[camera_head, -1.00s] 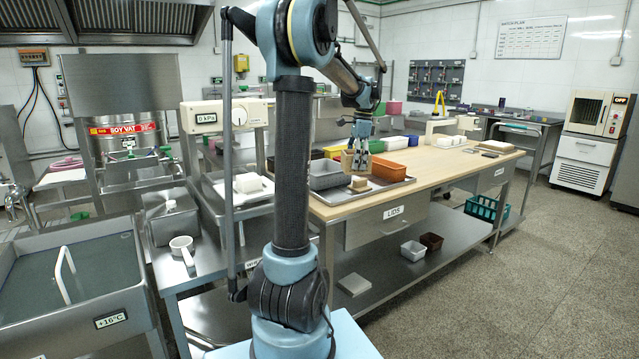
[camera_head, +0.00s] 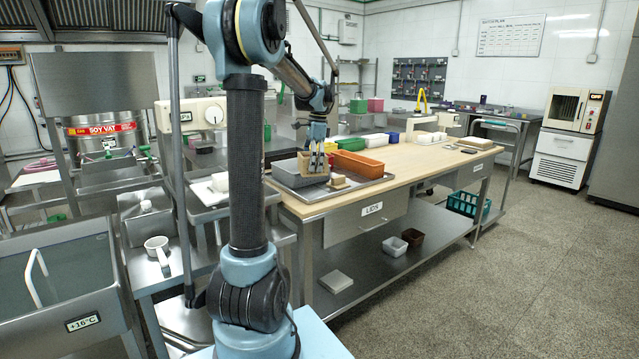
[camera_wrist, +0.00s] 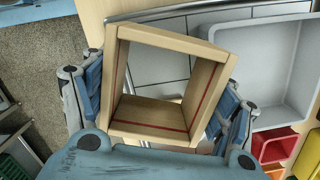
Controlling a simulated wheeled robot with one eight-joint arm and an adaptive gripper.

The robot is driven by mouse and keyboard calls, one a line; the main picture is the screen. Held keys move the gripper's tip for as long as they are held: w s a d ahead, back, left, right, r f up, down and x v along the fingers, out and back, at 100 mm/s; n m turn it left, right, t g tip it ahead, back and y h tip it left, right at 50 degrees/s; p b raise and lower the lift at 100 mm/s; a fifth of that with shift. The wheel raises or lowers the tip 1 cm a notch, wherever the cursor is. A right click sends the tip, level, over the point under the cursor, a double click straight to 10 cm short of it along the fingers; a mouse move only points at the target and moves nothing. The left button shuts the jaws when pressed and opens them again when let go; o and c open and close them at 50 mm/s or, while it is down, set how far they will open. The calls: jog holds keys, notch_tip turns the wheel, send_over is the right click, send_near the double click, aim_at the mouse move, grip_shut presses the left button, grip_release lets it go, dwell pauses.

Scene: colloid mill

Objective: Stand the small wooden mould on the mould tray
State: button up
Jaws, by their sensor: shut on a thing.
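The small wooden mould, an open pale-wood frame with a red line inside, is between my gripper's fingers in the wrist view (camera_wrist: 170,40). It also shows in the head view (camera_head: 313,166). My gripper (camera_head: 317,150) is shut on it, with blue fingers at its left and right sides in the wrist view (camera_wrist: 160,100). A metal tray (camera_head: 352,193), which looks like the mould tray, lies on the wooden-topped table. The held mould appears over or just above the tray's left part; whether it touches is unclear.
The table (camera_head: 425,164) has clear wood at right.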

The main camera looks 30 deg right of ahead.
jog(key=shift+f, duration=4.1)
jog(key=o, duration=0.8)
jog(key=r, duration=0.4)
jog(key=d+r, duration=0.1)
jog(key=r, duration=0.7)
jog(key=shift+s+d, duration=0.2)
jog(key=shift+s, duration=0.05)
